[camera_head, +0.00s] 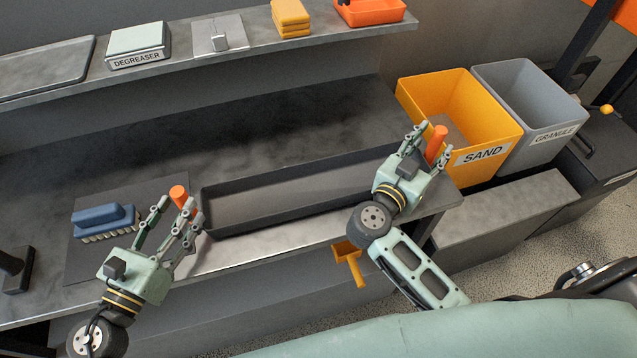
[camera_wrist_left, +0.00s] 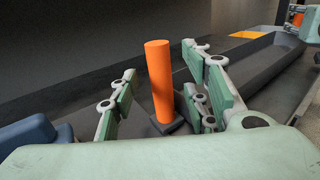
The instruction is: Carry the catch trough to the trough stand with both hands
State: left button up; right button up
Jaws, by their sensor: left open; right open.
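The catch trough (camera_head: 285,192) is a long, shallow dark tray lying on the grey bench, with an upright orange handle at each end. My left gripper (camera_head: 178,213) is open at the left orange handle (camera_head: 179,194). In the left wrist view that handle (camera_wrist_left: 160,82) stands upright between the spread fingers (camera_wrist_left: 165,98), with gaps visible on both sides. My right gripper (camera_head: 426,150) is open close to the right orange handle (camera_head: 437,141); whether its fingers touch it I cannot tell. I cannot make out the trough stand.
A blue brush (camera_head: 104,217) lies on a dark mat left of my left gripper. A yellow SAND bin (camera_head: 487,150) and a grey GRANULE bin (camera_head: 557,130) stand right of the bench. A shelf (camera_head: 260,36) with several items runs behind. An orange scoop-like tool (camera_head: 349,262) shows below the bench edge.

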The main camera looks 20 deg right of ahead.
aim_at(182, 198)
pick_arm(q)
jog(key=shift+x, duration=1.65)
pick_arm(e)
jog(key=shift+x, duration=1.7)
pick_arm(q)
grip_shut()
pick_arm(e)
grip_shut()
pick_arm(q)
jog(key=shift+w+r, duration=0.1)
jog(key=shift+r, duration=0.2)
pick_arm(e)
jog(key=shift+w+r, duration=0.1)
jog(key=shift+r, duration=0.1)
